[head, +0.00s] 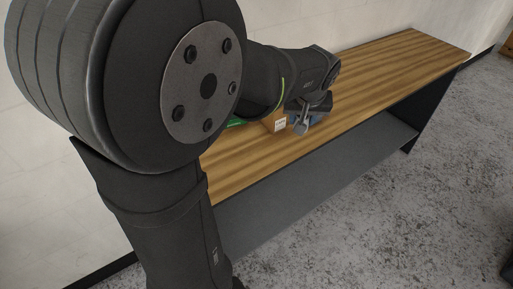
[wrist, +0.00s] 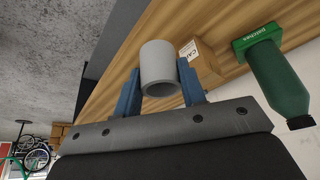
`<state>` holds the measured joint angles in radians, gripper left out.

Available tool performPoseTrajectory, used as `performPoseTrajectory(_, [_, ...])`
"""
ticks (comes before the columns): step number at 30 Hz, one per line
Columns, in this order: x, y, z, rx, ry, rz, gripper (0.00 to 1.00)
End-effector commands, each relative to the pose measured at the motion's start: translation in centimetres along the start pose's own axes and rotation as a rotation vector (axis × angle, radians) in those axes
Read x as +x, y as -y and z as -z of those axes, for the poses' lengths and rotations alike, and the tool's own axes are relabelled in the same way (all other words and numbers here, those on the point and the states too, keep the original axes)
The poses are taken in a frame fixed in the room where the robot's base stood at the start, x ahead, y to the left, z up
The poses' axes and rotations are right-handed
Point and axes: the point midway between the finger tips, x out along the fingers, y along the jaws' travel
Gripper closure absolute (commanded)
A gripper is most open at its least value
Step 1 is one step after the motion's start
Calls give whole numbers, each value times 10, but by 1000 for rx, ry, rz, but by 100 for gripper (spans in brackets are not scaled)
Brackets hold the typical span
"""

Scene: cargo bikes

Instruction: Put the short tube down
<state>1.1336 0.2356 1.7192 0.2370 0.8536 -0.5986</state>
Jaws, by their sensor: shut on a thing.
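The short tube (wrist: 160,63) is a light grey hollow cylinder in the wrist view, with its open end facing the camera. My gripper (wrist: 161,92) is shut on it, with one blue finger on each side. In the head view my gripper (head: 303,118) is small and partly hidden by my arm, over or close to the wooden bench top. The tube is hard to make out there. I cannot tell whether the tube touches the bench.
A wooden bench (head: 390,70) with a grey lower shelf (head: 310,180) stands along the wall. A small cardboard box (wrist: 199,62) and a green bottle (wrist: 274,78) with a green patches box (wrist: 257,42) are beside my gripper. The bench's right part is clear.

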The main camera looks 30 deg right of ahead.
Motion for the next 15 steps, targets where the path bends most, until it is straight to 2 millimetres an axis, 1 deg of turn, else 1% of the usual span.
performPoseTrajectory(1, [-2,10,-10,-19,-2,6,91])
performPoseTrajectory(3, [-3,19,-22,-40,-3,13,91])
performPoseTrajectory(7, [-4,30,-34,-63,-5,21,91])
performPoseTrajectory(11, [5,42,-35,-72,-3,26,91])
performPoseTrajectory(15, [29,65,-25,-76,-1,27,91])
